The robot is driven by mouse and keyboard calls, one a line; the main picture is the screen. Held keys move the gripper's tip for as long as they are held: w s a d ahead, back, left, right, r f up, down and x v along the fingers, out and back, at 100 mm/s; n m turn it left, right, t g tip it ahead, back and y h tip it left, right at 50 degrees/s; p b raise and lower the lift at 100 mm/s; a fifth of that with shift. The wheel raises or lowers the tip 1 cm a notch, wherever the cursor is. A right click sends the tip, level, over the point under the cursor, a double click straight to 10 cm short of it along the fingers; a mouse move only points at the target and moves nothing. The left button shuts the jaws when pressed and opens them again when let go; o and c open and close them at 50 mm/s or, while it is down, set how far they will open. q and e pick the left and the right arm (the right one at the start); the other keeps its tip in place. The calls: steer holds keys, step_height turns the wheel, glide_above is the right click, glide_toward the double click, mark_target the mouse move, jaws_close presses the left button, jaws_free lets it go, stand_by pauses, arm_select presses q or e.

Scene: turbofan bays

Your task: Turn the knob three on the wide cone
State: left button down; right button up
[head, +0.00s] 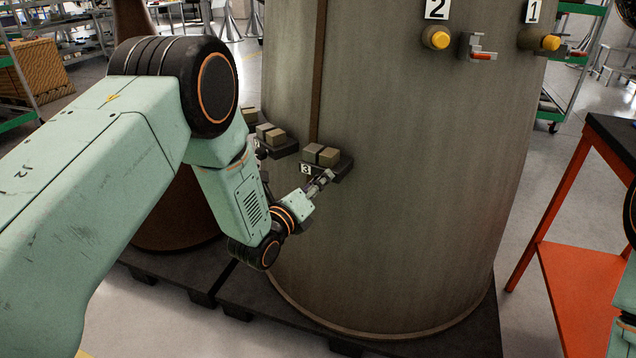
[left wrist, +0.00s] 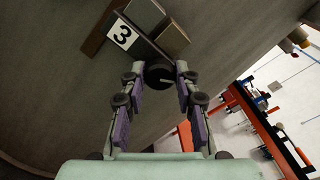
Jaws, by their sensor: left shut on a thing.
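The wide cone (head: 410,190) is a large grey-brown tapered body standing upright in the middle of the head view. The label 3 (head: 305,169) is low on its left side and also shows in the left wrist view (left wrist: 122,34). Just below the label in the left wrist view is knob three (left wrist: 159,75), dark and round with a pale line on its face. My left gripper (head: 323,182) is at the cone's wall beside the label. In the left wrist view its two fingers (left wrist: 160,78) are shut on the knob, one on each side. The head view hides the knob behind the gripper.
A dark ledge with two tan blocks (head: 321,155) juts out right above my left gripper. Yellow knobs labelled 2 (head: 436,38) and 1 (head: 539,40) are higher on the cone. A dark pallet (head: 470,335) lies under it. An orange-framed table (head: 580,270) stands at the right.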

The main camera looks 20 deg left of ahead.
arm_select(q)
steer(key=shift+s+f+n+p, duration=0.15)
steer(key=shift+n+p, duration=1.2)
steer(key=shift+n, duration=7.5)
steer(key=shift+s+f+n+p, duration=0.15)
steer(key=shift+n+p, duration=1.2)
steer(key=shift+n, duration=7.5)
steer(key=shift+w, duration=0.1)
steer(key=c, duration=1.3)
jaws_free()
steer(key=o, duration=0.3)
steer(key=shift+w+r, duration=0.1)
steer(key=shift+r, duration=0.1)
